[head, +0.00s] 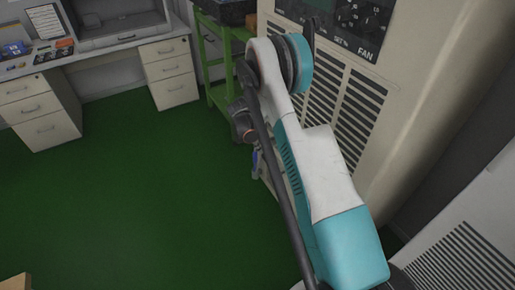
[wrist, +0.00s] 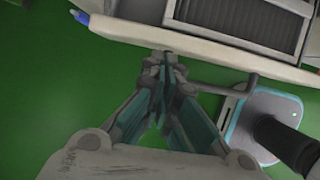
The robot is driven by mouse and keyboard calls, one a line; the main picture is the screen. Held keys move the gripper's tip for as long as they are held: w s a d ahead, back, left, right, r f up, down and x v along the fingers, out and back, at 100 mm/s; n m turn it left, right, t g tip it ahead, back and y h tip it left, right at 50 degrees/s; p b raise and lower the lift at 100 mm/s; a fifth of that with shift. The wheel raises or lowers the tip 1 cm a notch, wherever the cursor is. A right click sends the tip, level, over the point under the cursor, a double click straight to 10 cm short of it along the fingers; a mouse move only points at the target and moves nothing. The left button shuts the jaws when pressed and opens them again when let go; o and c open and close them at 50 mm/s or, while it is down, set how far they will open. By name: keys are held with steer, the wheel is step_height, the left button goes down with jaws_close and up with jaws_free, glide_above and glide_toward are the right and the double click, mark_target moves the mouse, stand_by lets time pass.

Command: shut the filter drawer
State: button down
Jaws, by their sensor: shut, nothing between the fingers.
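A tall beige machine (head: 410,105) with dark vent slots and a panel marked FAN stands at the right in the head view. In the wrist view, a pale panel edge (wrist: 215,52) with a dark slatted grille (wrist: 262,22) behind it crosses the top. This may be the filter drawer's front, but I cannot tell how far it stands out. My gripper (wrist: 163,58) is shut and empty, its tips close to that edge; contact cannot be told. In the head view my arm hides the gripper and the machine's lower front.
A green metal stand (head: 218,75) is beside the machine, with desks and a drawer unit (head: 168,72) behind. A white vented housing (head: 465,255) is at the lower right. A small blue item (wrist: 83,18) shows in the wrist view.

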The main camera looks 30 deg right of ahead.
mark_target(275, 146)
steer(key=d, duration=0.7)
steer(key=shift+w+d+b, duration=0.1)
steer(key=shift+d+b, duration=0.25)
steer(key=shift+b, duration=0.05)
